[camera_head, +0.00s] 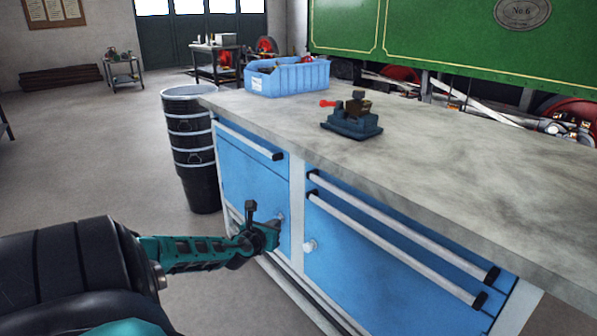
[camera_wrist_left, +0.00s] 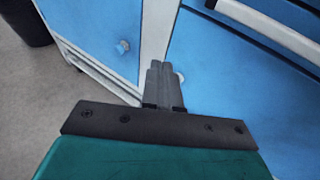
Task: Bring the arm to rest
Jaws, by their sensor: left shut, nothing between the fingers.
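My left arm comes in from the lower left in the head view. Its gripper (camera_head: 251,211) is in front of the blue workbench cabinet (camera_head: 250,180), near a round white knob on the left door. In the left wrist view the two grey fingers (camera_wrist_left: 161,80) are together with nothing between them. They point toward the pale post between the cabinet's blue fronts. I cannot tell whether they touch the cabinet. My right gripper is in neither view.
The grey worktop (camera_head: 450,150) holds a blue bin (camera_head: 290,78) and a small dark vise (camera_head: 352,122). Black stacked buckets (camera_head: 190,150) stand left of the cabinet. A green tram (camera_head: 430,35) is behind. The floor at left (camera_head: 90,150) is mostly clear.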

